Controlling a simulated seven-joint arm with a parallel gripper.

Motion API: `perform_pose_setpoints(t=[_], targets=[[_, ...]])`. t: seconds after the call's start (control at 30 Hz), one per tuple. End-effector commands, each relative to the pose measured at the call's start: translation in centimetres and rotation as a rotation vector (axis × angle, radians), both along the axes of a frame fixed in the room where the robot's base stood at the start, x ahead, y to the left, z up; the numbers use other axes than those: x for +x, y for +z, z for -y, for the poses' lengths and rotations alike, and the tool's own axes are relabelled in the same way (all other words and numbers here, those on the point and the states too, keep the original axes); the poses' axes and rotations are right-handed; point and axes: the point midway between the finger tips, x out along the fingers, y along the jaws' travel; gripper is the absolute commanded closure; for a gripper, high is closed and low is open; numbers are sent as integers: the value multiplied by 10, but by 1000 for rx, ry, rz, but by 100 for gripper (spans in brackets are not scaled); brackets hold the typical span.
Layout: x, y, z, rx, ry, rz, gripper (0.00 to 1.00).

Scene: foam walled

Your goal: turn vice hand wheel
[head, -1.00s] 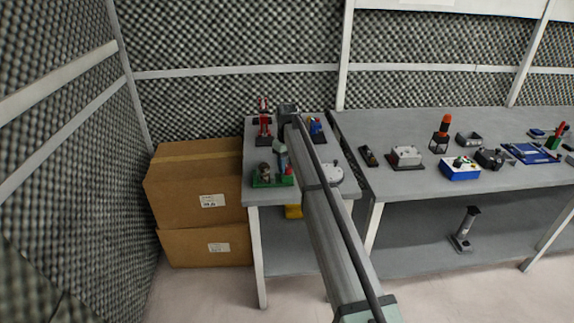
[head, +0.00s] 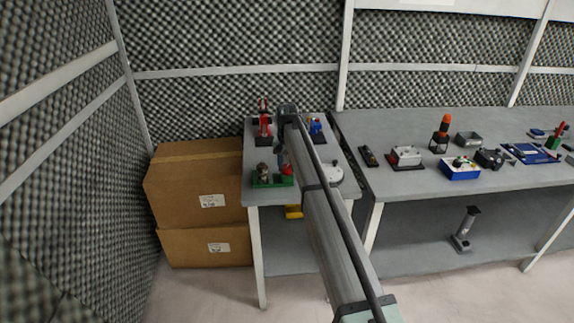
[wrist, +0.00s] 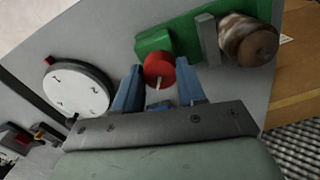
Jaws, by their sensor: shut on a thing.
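The vice has a green base (head: 262,182) on the front of the small grey table. In the wrist view its base (wrist: 187,36) carries a grey upright plate and a brown, mottled round piece (wrist: 247,40). The red hand wheel (wrist: 159,69) is at the left end of the vice in the wrist view; it also shows in the head view (head: 287,170). My gripper (wrist: 158,75) has its two blue fingers on either side of the red wheel and is shut on it. In the head view my arm partly hides the gripper.
A white round dial (wrist: 76,90) lies beside the vice. A red device (head: 264,122) and a blue item (head: 316,127) stand farther back. Cardboard boxes (head: 175,185) are left of the table. A longer bench (head: 400,180) with several devices is to the right.

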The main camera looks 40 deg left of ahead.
Motion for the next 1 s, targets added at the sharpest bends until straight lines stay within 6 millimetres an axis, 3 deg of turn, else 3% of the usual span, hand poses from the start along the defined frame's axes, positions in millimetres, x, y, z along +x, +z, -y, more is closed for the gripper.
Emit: perform_pose_setpoints(t=[0.6,0.63,0.9,1.0], targets=[[-1,0,1,-3,-46,-1,90],[-1,0,1,-3,-46,-1,59],[0,0,1,-1,-45,0,34],[0,0,0,-1,-45,-1,34]])
